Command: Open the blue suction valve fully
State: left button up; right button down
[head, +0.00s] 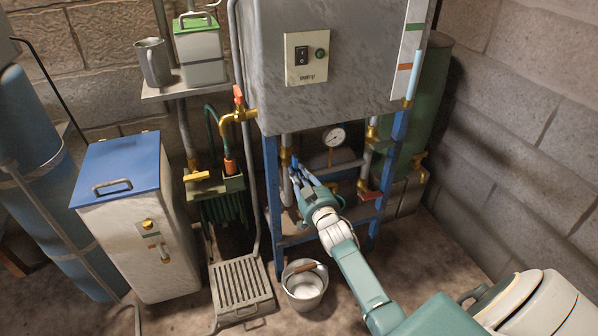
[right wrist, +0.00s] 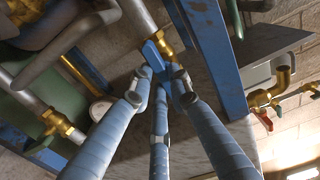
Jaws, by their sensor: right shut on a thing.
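The blue suction valve's lever (right wrist: 152,54) shows between my fingertips in the right wrist view, beside a brass valve body (right wrist: 164,44) on a grey pipe. My right gripper (right wrist: 165,76) is shut on this lever. In the head view, my right gripper (head: 294,170) reaches in under the grey tank, between the blue frame legs, at the left pipe. There the gripper covers most of the lever, so its exact angle to the pipe is hard to tell. My left gripper is not in view.
A blue frame leg (right wrist: 208,50) stands close to the right of my fingers in the right wrist view. A pressure gauge (head: 334,137) and a red-handled valve (head: 369,194) are nearby. A bucket (head: 304,287) stands on the floor below.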

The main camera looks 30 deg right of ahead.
jog(key=shift+n, duration=0.4)
jog(key=c, duration=1.6)
grip_release()
jog(key=v, duration=1.2)
jog(key=shift+s, duration=0.1)
jog(key=shift+f, duration=0.1)
